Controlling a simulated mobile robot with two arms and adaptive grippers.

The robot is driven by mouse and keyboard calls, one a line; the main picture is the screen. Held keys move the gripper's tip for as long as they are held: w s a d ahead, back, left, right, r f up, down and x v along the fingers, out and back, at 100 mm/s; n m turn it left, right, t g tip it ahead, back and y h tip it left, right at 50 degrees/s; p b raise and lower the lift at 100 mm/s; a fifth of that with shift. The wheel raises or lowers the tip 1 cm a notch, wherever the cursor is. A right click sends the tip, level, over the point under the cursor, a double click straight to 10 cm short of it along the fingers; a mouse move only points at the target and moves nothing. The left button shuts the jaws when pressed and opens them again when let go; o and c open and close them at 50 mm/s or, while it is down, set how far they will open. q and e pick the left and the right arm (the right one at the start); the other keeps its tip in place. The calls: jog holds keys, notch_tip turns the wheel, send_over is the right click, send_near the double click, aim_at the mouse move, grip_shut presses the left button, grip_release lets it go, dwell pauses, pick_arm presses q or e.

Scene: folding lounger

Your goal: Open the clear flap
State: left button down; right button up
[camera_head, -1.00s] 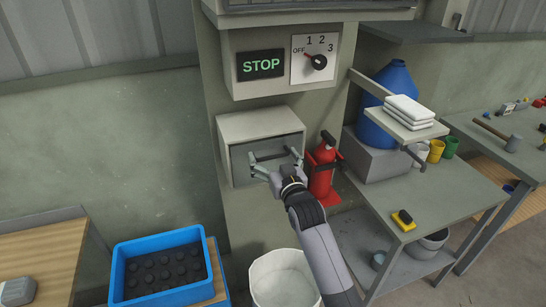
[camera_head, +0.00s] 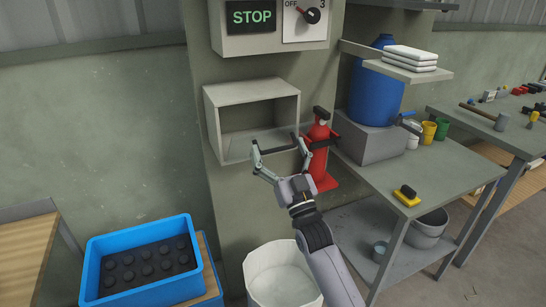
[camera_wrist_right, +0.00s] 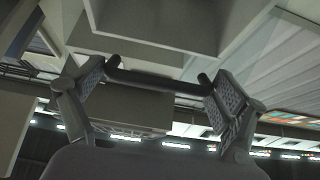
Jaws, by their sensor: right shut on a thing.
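A pale box (camera_head: 211,112) is mounted on the grey column, and its inside shows plainly. A dark handle bar (camera_head: 280,149) sits in front of the box's lower edge; it also shows in the right wrist view (camera_wrist_right: 155,80). My right gripper (camera_head: 279,151) is shut on this bar, with one finger near each end. In the wrist view my right gripper (camera_wrist_right: 155,84) has its ribbed pads against the bar. The clear flap itself is hard to make out, and I cannot tell its exact angle. My left gripper is not in view.
A red fire extinguisher (camera_head: 319,155) stands just right of my right gripper. A white bin (camera_head: 280,277) is below, and a blue crate (camera_head: 105,243) is at lower left. A grey workbench (camera_head: 440,180) stands at right. Above is a STOP panel (camera_head: 225,35).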

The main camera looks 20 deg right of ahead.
jog(key=s+f+b, duration=0.2)
jog(key=s+f, duration=0.1)
jog(key=f, duration=0.4)
jog(key=shift+f+b, duration=0.35)
jog(key=shift+b, duration=0.05)
jog(key=o, duration=1.3)
jog(key=shift+c, duration=0.2)
jog(key=shift+o, duration=0.8)
jog(key=shift+w+f, duration=0.15)
jog(key=shift+w, duration=0.25)
jog(key=v, duration=1.2)
jog(key=shift+s+r, duration=0.25)
jog(key=shift+r, duration=0.05)
